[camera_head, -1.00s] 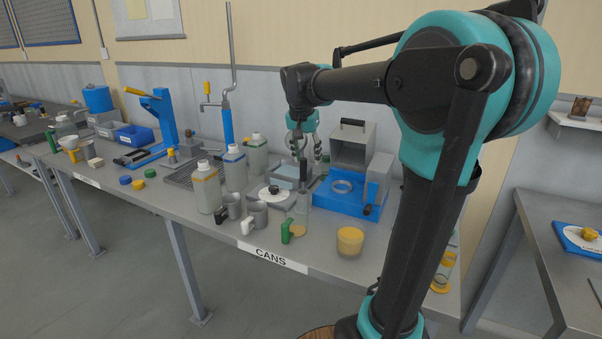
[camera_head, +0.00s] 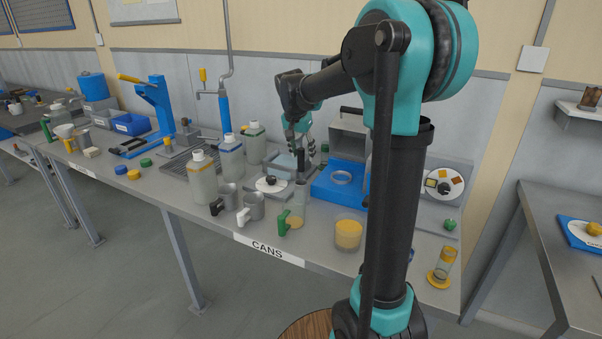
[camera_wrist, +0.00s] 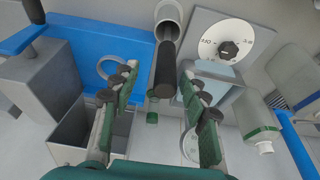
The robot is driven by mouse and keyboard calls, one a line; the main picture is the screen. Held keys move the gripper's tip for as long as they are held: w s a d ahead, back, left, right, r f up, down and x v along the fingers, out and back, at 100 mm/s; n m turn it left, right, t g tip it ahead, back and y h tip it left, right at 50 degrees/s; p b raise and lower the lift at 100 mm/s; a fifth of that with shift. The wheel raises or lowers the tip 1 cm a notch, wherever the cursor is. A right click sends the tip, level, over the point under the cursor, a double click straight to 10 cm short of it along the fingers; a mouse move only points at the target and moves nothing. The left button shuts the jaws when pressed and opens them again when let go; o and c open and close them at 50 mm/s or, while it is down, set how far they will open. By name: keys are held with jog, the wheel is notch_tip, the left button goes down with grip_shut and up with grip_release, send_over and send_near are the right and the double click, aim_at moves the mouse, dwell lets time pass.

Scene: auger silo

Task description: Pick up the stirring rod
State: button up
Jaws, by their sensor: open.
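The stirring rod, seen as its black handle (camera_wrist: 162,72), stands up out of a clear cylinder (camera_wrist: 168,14) in the wrist view. In the head view the dark handle (camera_head: 300,164) rises from the clear cylinder (camera_head: 299,202) near the front of the bench; the rod's lower part is hard to make out. My gripper (camera_wrist: 159,76) is open, with one green-padded finger on each side of the handle in the wrist view. Neither finger visibly touches it. In the head view my gripper (camera_head: 299,143) is just above the handle.
A blue-based machine (camera_head: 340,182) is right of the cylinder. A balance with a round pan (camera_head: 271,184), grey mugs (camera_head: 251,207) and bottles (camera_head: 202,178) stand left. A yellow-filled beaker (camera_head: 348,236) is at the front right. The bench is crowded around the cylinder.

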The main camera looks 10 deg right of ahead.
aim_at(303, 163)
jog(key=shift+a+x, duration=0.15)
jog(key=shift+x, duration=1.3)
jog(key=shift+a+x, duration=0.2)
jog(key=shift+x, duration=1.25)
jog(key=shift+c, duration=0.6)
grip_shut()
